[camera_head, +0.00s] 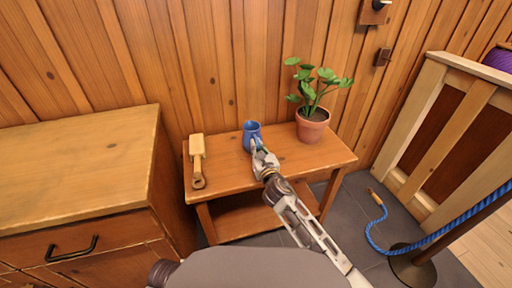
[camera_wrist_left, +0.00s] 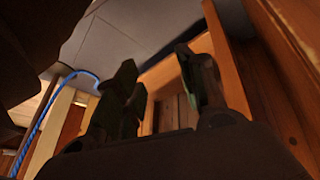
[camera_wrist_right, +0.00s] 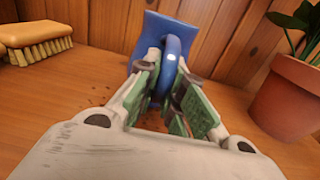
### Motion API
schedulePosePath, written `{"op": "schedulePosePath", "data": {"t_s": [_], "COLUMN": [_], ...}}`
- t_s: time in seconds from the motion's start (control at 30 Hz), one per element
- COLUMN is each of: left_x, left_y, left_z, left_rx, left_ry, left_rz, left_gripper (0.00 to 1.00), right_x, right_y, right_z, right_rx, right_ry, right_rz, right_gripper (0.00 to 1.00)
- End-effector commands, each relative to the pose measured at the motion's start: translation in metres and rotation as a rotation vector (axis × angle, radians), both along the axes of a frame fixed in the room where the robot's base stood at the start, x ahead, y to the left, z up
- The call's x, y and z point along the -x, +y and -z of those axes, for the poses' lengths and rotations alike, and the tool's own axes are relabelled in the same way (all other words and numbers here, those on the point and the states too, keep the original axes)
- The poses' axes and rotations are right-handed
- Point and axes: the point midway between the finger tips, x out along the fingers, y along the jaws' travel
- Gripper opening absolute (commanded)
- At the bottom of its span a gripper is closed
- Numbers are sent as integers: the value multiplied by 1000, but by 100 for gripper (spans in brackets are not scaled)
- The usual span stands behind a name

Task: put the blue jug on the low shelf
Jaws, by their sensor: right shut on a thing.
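The blue jug (camera_head: 251,134) is at the top of the small wooden table, near the back wall. It also shows in the right wrist view (camera_wrist_right: 160,32). My right gripper (camera_head: 260,147) is shut on its handle (camera_wrist_right: 171,62), with green-padded fingers on either side. The fingers hide the jug's base, so I cannot tell whether it touches the tabletop. The low shelf (camera_head: 245,217) is the board under the tabletop, partly hidden by my right arm. My left gripper (camera_wrist_left: 157,75) shows only in its own wrist view, fingers apart and empty.
A brush (camera_head: 197,158) lies left of the jug. A potted plant (camera_head: 312,124) stands to its right. A wooden cabinet (camera_head: 80,165) adjoins the table's left side. A blue rope (camera_head: 378,228) and a post base (camera_head: 412,266) are at the right.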

Motion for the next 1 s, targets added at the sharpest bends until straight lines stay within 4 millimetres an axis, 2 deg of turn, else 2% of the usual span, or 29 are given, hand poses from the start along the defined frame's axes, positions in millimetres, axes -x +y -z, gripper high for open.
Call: {"op": "schedulePosePath", "data": {"t_s": [0.27,0.57,1.0], "left_x": [3,4,4], "left_y": [1,5,14], "left_z": [-1,-12,-46], "left_rx": [-8,-26,-71], "left_ry": [13,29,54], "left_rz": [3,7,13], "left_gripper": [40,40,40], "right_x": [0,-1,0], "right_y": [0,0,0], "right_z": [-5,-15,-39], "right_rx": [-1,0,0], "right_ry": [-3,-3,-4], "right_rz": [-1,0,0], "right_gripper": [0,0,0]}}
